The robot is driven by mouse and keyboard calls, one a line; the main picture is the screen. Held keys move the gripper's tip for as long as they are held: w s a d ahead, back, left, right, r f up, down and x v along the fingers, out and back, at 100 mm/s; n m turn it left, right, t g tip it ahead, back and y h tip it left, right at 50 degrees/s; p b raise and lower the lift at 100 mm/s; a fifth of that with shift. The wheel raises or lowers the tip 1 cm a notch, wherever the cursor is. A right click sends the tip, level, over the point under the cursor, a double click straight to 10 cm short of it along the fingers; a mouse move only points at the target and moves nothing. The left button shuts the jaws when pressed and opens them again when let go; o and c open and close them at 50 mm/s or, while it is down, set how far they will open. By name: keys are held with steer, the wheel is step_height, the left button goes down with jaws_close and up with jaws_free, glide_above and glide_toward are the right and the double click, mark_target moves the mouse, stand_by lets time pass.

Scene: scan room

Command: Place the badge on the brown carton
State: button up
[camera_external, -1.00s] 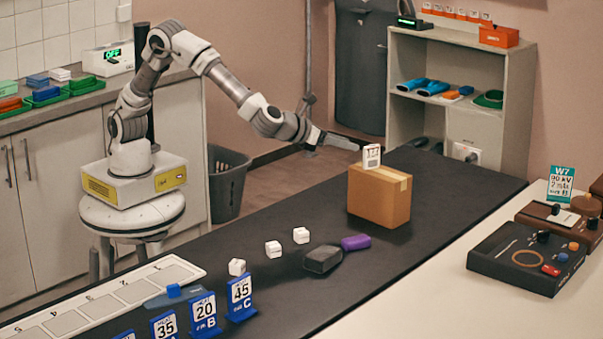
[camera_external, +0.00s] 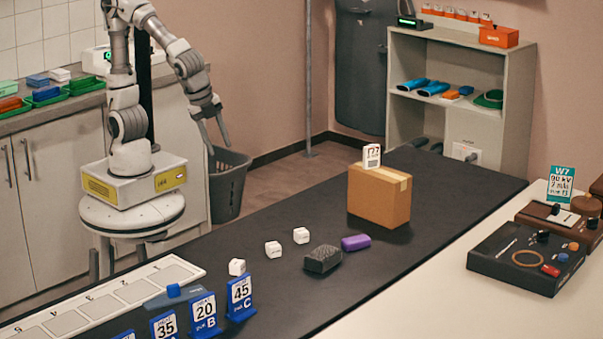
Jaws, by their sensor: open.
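The white badge (camera_external: 372,156) with dark and red print stands upright on top of the brown carton (camera_external: 378,200), near its back left part. The carton is closed, with a pale tape strip, and stands on the dark table. My gripper (camera_external: 216,145) is open and empty. It hangs pointing down to the left of the carton, well apart from it, in front of the grey waste bin in the picture.
White cubes (camera_external: 273,249), a dark block (camera_external: 323,258) and a purple block (camera_external: 356,242) lie on the dark table (camera_external: 440,195). Blue numbered stands (camera_external: 240,298) and a white slotted strip (camera_external: 130,292) are at the front left. A shelf (camera_external: 460,120) stands behind.

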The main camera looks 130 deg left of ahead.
steer(key=s+d+r+n+t+h, duration=0.3)
steer(key=s+d+r+n, duration=0.1)
steer(key=s+d+r, duration=0.2)
steer(key=shift+s+d+r+n+t, duration=0.35)
steer(key=shift+s+d, duration=0.4)
steer(key=shift+s, duration=0.4)
step_height(320, 180, up, 10)
steer(key=p, duration=1)
steer(key=shift+r, duration=0.1)
